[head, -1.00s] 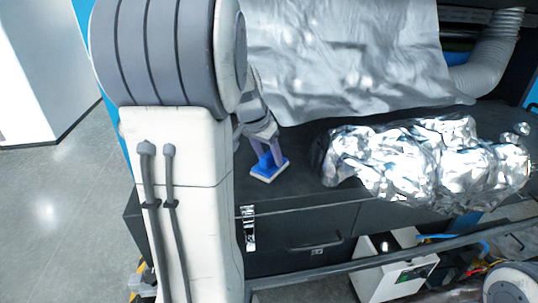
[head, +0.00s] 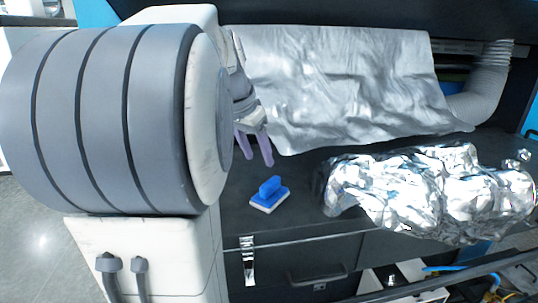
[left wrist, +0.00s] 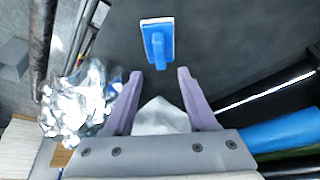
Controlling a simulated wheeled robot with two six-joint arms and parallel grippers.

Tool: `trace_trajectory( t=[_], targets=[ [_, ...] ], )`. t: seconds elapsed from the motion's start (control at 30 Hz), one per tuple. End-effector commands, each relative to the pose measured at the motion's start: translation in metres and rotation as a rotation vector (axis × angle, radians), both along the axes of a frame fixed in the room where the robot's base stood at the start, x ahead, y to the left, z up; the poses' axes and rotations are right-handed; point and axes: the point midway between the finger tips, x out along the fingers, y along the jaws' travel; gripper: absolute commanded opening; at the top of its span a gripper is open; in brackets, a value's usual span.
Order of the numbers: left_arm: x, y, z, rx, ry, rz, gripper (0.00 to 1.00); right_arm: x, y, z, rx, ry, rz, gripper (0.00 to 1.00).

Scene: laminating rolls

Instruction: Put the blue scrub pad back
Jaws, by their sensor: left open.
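The blue scrub pad (head: 269,194) has a blue handle and a pale underside. It lies on the dark worktop (head: 300,180), near its front edge and left of the crumpled foil. My left gripper (head: 255,158) is open and empty, above and behind the pad in the head view. In the left wrist view the pad (left wrist: 157,38) lies just beyond the two open purple fingertips (left wrist: 155,75), apart from them. My right gripper is not in view.
A crumpled foil bundle (head: 430,190) lies on the worktop to the right. A silver foil sheet (head: 340,80) hangs behind. A ribbed grey duct (head: 480,90) stands at the back right. The worktop around the pad is clear.

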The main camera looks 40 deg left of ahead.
Motion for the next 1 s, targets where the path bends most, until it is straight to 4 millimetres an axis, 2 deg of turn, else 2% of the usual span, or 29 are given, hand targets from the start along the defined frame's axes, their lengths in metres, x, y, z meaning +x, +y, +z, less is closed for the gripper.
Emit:
trace_trajectory(
  t=[0.27, 0.37, 0.47, 0.57, 0.6, 0.67, 0.7, 0.8, 0.9, 1.0],
  targets=[
    [-0.003, -0.001, 0.007, -0.001, 0.001, 0.0, 0.57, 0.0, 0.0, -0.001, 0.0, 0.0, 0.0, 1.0],
    [0.001, -0.012, 0.002, -0.008, 0.007, -0.018, 0.57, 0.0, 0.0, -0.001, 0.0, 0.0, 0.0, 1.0],
    [0.01, -0.046, -0.013, -0.028, 0.029, -0.074, 0.57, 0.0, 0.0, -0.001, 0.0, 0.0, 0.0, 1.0],
    [0.016, -0.104, -0.037, -0.052, 0.07, -0.162, 0.57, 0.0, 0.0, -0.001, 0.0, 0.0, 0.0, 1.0],
    [0.014, -0.13, -0.048, -0.061, 0.093, -0.203, 0.57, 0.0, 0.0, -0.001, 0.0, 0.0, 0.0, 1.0],
    [0.008, -0.168, -0.065, -0.071, 0.124, -0.262, 0.57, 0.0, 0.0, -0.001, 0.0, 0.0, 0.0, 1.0],
    [0.001, -0.192, -0.076, -0.072, 0.146, -0.302, 0.57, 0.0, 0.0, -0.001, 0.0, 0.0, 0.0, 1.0],
    [-0.026, -0.245, -0.103, -0.071, 0.202, -0.401, 0.57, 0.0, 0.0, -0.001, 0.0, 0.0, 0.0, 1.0],
    [-0.062, -0.288, -0.129, -0.055, 0.253, -0.501, 0.57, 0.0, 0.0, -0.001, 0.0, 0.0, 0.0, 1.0],
    [-0.101, -0.315, -0.152, -0.031, 0.297, -0.59, 0.57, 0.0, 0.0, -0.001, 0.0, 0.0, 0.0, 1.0]
  ],
)
